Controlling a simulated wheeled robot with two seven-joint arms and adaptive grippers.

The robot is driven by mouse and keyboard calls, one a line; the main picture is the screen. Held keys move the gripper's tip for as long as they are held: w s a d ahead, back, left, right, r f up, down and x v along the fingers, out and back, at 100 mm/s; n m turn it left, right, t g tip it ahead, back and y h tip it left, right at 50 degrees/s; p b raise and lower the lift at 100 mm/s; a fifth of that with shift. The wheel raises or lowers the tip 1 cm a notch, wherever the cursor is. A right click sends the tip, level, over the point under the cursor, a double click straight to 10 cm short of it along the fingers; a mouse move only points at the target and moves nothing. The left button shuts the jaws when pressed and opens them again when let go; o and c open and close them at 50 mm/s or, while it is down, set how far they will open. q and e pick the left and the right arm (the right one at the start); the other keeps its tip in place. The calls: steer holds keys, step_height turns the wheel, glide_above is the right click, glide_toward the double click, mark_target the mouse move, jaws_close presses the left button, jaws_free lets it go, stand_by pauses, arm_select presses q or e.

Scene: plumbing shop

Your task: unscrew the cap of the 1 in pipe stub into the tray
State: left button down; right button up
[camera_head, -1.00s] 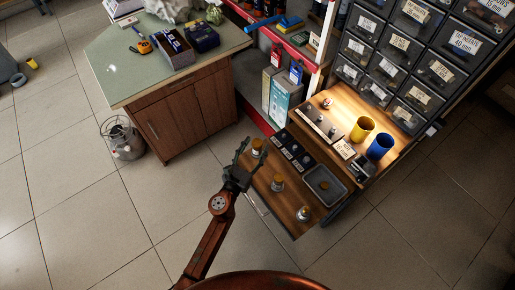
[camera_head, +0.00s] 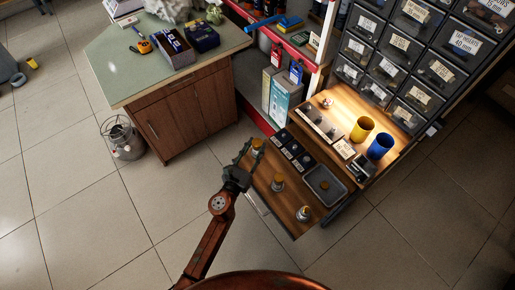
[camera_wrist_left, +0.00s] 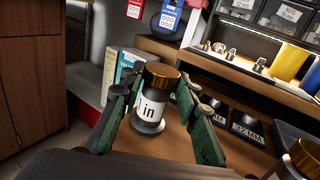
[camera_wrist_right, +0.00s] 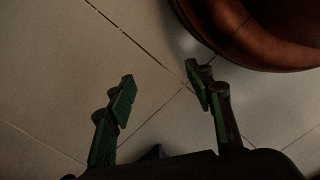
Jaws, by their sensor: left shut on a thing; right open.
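The pipe stub (camera_wrist_left: 151,110) is an upright cylinder with a white label reading "in", its left part partly covered by a finger, and a brass cap (camera_wrist_left: 161,76) on top. It stands at the far left corner of the wooden board; its cap also shows in the head view (camera_head: 257,144). My left gripper (camera_head: 247,152) is shut on the cap, one finger on each side in the left wrist view (camera_wrist_left: 154,76). The dark grey tray (camera_head: 311,177) lies on the board to the right. My right gripper (camera_wrist_right: 163,87) is open and empty above the floor.
Two more capped stubs (camera_head: 278,182) (camera_head: 304,213) stand along the board's near side. Black labelled boxes (camera_head: 291,149) lie between the stubs and a raised shelf with a yellow cup (camera_head: 362,128) and a blue cup (camera_head: 380,146). Drawer bins rise behind.

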arm_select(q)
steer(key=shift+r, duration=0.1)
steer(key=shift+r, duration=0.15)
arm_select(e)
steer(key=shift+w, duration=0.1)
